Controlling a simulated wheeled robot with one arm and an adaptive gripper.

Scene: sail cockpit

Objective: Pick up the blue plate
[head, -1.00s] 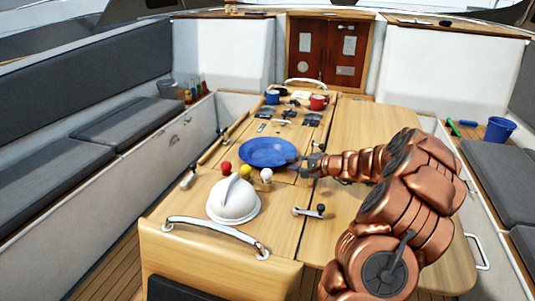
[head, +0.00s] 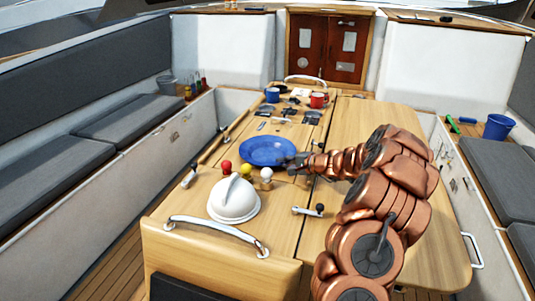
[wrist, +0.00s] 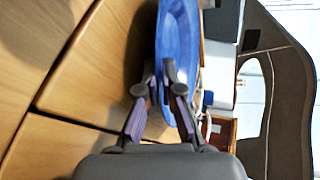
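The blue plate (head: 268,151) lies on the cockpit table, right side up, beyond the white domed object. My gripper (head: 288,162) is at the plate's near right rim, reaching in from the right. In the wrist view, the plate (wrist: 179,38) stands edge-on in the tilted picture. My gripper (wrist: 155,80) has its two fingers apart there, one on the table side and one overlapping the plate's upper face, with the rim between them. I see a gap between the fingertips and no firm hold. The exact contact is hidden in the head view.
A white domed object (head: 233,200) and red, yellow and pale balls (head: 246,171) stand close in front of the plate. A blue mug (head: 272,96) and a red mug (head: 318,100) stand behind. The table's right leaf (head: 375,115) is mostly clear.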

